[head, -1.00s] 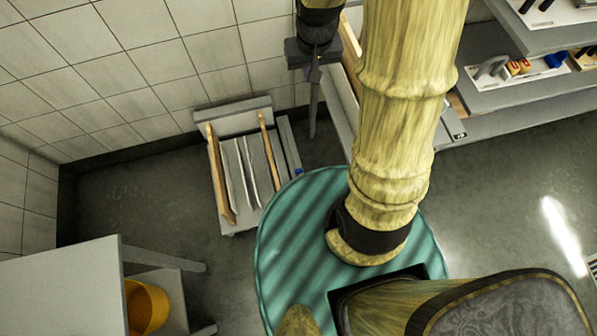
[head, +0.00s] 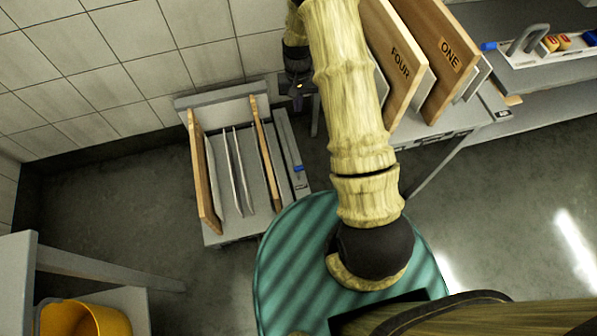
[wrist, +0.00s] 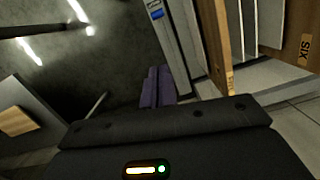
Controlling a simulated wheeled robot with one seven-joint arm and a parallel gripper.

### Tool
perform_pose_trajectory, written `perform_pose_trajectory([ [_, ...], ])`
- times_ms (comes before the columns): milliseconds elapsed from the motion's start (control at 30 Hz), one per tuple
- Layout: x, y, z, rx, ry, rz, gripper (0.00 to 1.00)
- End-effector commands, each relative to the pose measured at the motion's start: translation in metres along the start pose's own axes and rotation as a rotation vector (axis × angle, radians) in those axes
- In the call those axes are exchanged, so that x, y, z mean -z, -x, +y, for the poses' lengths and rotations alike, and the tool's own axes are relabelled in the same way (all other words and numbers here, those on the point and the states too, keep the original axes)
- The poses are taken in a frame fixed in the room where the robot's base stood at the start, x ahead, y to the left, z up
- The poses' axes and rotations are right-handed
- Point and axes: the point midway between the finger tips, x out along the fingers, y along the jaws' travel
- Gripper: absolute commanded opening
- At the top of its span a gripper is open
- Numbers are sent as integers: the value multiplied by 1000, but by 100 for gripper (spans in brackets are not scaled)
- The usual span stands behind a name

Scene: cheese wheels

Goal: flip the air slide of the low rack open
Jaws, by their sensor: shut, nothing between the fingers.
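The low rack (head: 240,228) stands on the floor by the tiled wall, holding upright wooden boards and thin pale plates. Along its right side runs a grey strip with a blue slider (head: 298,168), which I take for the air slide. The blue slider also shows at the top of the wrist view (wrist: 157,14). My gripper (head: 298,92) is dark and hangs above and behind the strip, near the rack's back right corner, apart from it. In the wrist view its fingers (wrist: 158,86) are together and empty, below the blue slider in the picture.
A taller rack with boards marked FOUR (head: 400,62) and ONE (head: 449,56) stands right of my arm. A grey shelf with a tray (head: 545,50) is farther right. A yellow bucket (head: 85,320) and grey table (head: 18,262) are at lower left. Floor left of the low rack is clear.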

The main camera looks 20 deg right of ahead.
Motion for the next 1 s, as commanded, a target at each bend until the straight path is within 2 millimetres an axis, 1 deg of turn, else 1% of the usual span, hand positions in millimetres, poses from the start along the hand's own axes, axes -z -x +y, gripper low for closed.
perform_pose_trajectory([
  [33, 8, -41, 0, -1, -6, -16, 0],
  [67, 12, -56, 0, -2, -9, -24, 0],
  [100, 16, -75, 1, -2, -13, -34, 0],
  [167, 22, -104, 1, -3, -18, -50, 0],
  [200, 26, -124, 1, -3, -22, -61, 0],
  [300, 34, -166, 1, -4, -31, -84, 0],
  [400, 39, -194, 1, -4, -37, -99, 0],
  [500, 40, -205, 1, -4, -41, -107, 0],
  [867, 40, -205, 1, -4, -41, -109, 0],
  [1000, 39, -214, 2, -4, -41, -111, 0],
])
